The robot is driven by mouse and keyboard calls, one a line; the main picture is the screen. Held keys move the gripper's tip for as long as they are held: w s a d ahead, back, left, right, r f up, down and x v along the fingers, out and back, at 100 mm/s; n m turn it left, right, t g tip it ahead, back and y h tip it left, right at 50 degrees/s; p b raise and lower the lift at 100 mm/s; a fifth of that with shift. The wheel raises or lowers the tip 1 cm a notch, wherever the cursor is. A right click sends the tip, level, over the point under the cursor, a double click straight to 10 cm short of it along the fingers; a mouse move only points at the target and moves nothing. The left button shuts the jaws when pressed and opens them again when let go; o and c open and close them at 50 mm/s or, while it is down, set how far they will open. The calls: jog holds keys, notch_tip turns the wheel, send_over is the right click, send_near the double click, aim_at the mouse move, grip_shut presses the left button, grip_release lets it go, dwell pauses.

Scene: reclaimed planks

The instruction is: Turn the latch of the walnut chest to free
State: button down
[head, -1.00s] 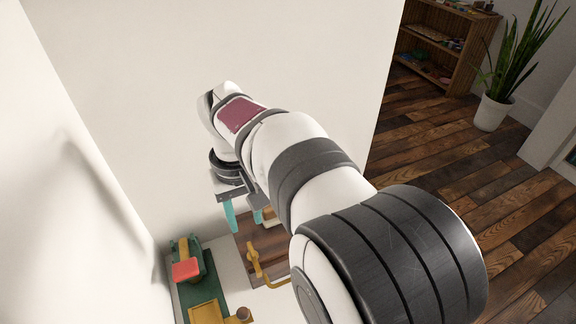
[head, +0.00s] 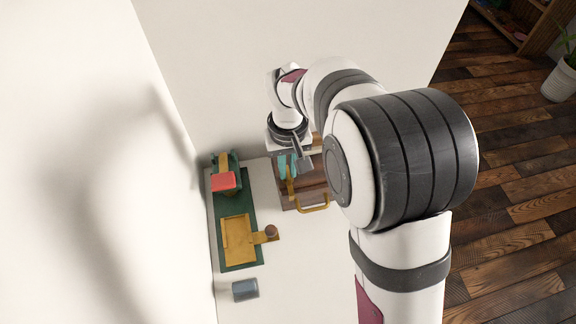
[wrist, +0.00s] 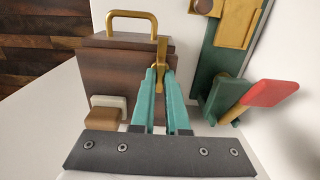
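The walnut chest (wrist: 115,70) is a dark brown wooden box with a brass bail handle (wrist: 132,14) on it. In the head view the chest (head: 312,188) is partly covered by my arm. Its latch (wrist: 161,48) is a brass bar at the chest's right side in the wrist view, and it also shows in the head view (head: 291,187). My gripper (wrist: 160,72) has two teal fingers, one on each side of the latch, with the tips close against it. It appears shut on the latch.
A green board (head: 238,253) beside the chest carries a brass plate, a round brown knob (head: 271,231) and a red-ended lever (head: 224,181). A grey-blue block (head: 245,290) lies in front. White walls stand close at the left and back. A brown-and-cream piece (wrist: 105,108) is by the chest.

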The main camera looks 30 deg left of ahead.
jog(key=shift+m, duration=0.4)
jog(key=m, duration=0.3)
jog(key=shift+m, duration=0.4)
jog(key=m, duration=0.4)
jog(key=shift+m, duration=0.3)
jog(key=m, duration=0.4)
jog(key=shift+r+m, duration=0.1)
jog(key=shift+m, duration=2.4)
jog(key=c, duration=0.9)
grip_release()
